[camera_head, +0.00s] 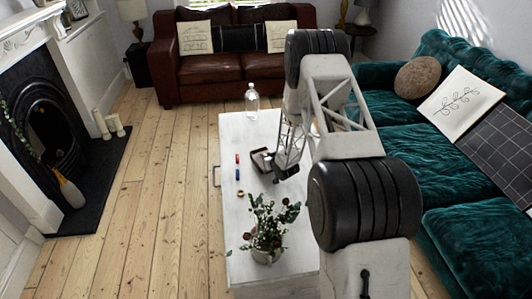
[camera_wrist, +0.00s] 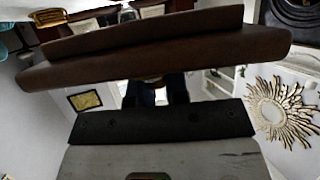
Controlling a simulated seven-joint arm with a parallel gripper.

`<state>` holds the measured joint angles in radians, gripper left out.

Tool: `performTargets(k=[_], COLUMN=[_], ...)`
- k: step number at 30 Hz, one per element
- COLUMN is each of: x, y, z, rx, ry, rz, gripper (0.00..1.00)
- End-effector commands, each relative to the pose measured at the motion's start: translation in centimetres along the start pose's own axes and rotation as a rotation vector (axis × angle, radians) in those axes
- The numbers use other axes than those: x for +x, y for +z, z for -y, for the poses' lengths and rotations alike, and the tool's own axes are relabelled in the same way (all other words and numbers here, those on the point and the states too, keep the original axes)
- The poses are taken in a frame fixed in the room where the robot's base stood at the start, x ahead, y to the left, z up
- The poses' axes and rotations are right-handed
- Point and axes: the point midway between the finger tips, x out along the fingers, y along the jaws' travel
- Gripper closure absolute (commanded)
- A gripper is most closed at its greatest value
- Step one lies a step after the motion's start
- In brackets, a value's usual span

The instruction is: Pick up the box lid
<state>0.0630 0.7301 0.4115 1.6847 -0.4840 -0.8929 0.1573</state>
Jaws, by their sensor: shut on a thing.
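My gripper (camera_head: 284,167) is low over the right part of the white table, beside a small dark open box (camera_head: 262,159) with a pale inside. In the wrist view a long dark brown piece, which looks like the box lid (camera_wrist: 150,58), spans the upper part of the picture, tilted. A black edge and a grey-white part of my gripper (camera_wrist: 165,122) show below it. My gripper is shut on the lid. The fingertips and their contact with the lid are hidden, and in the head view the lid is hard to tell from the gripper.
The white table (camera_head: 232,200) also bears a clear bottle (camera_head: 252,101), a leafy potted plant (camera_head: 264,232), a red and a blue small item (camera_head: 237,165), and a small ring (camera_head: 240,193). A teal sofa (camera_head: 440,150) stands close on the right.

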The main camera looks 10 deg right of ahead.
Motion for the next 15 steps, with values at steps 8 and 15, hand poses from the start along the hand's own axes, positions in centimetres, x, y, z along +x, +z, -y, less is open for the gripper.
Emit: performTargets(k=[8, 15], x=[-3.8, -5.6], y=[1.1, 1.6], z=[1.4, 2.0], rx=[0.0, -0.001], ry=[0.0, 0.0], rz=[0.0, -0.001], gripper=[1.0, 1.0])
